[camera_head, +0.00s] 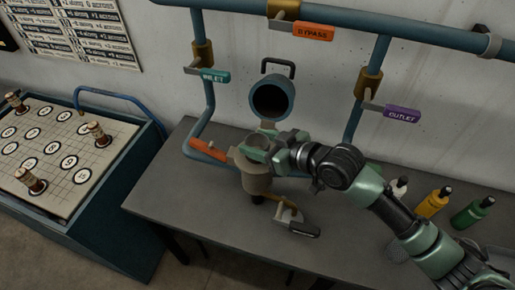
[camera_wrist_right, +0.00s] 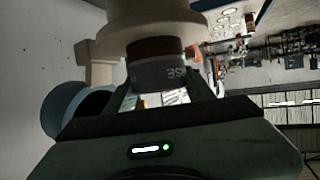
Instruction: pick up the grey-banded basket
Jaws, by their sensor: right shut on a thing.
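My right gripper (camera_head: 262,148) is at the mouth of a beige strainer body (camera_head: 256,180) that stands at the middle of the bench. In the right wrist view its fingers are shut around the dark grey band (camera_wrist_right: 158,70) of a round part, which I take to be the grey-banded basket. Part of some upside-down lettering shows on the band. The beige body (camera_wrist_right: 150,22) lies right against it in that view. Most of the basket is hidden, so I cannot tell how deep it sits. My left gripper is not in view.
Blue pipes run round the body, with an orange handle (camera_head: 208,150), a round blue opening (camera_head: 271,96) behind and a small valve (camera_head: 292,213) in front. A mesh piece (camera_head: 398,251) and several bottles (camera_head: 432,203) stand right. The bench's left part (camera_head: 165,185) is clear.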

